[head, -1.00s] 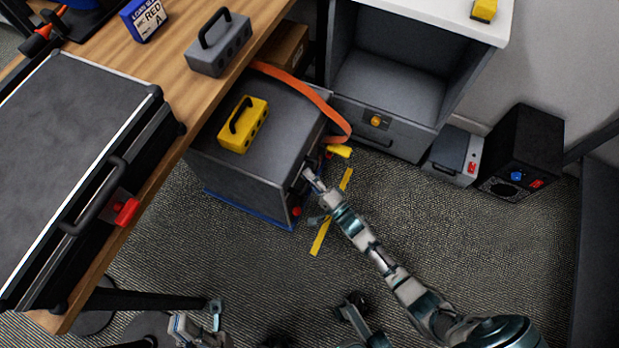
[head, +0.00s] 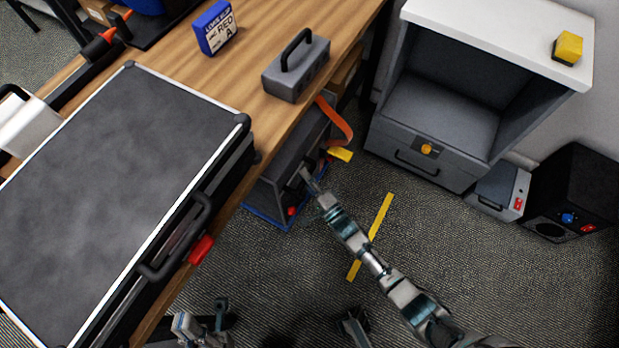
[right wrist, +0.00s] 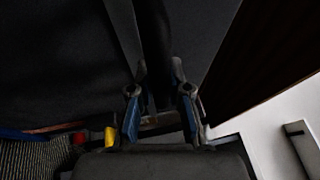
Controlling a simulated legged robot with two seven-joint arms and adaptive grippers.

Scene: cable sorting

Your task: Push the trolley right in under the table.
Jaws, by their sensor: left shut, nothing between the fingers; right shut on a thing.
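The trolley (head: 285,172) is a dark grey box with a blue lower edge. Most of it is under the wooden table (head: 262,118), and its front face shows beyond the table edge. My right gripper (head: 306,178) is at that front face, shut on the trolley's handle. In the right wrist view the fingers (right wrist: 158,108) close around a dark bar, the handle (right wrist: 152,40). My left gripper (head: 205,322) is shut and empty, low in the picture near the table's front edge, apart from the trolley. The trolley's top and rear are hidden by the table.
A yellow floor strip (head: 371,236) lies on bare carpet in front of the trolley. An orange strap (head: 336,122) hangs at its right side. A grey cabinet (head: 425,165) stands to the right. A black case (head: 130,180) and a grey block (head: 296,72) sit on the table.

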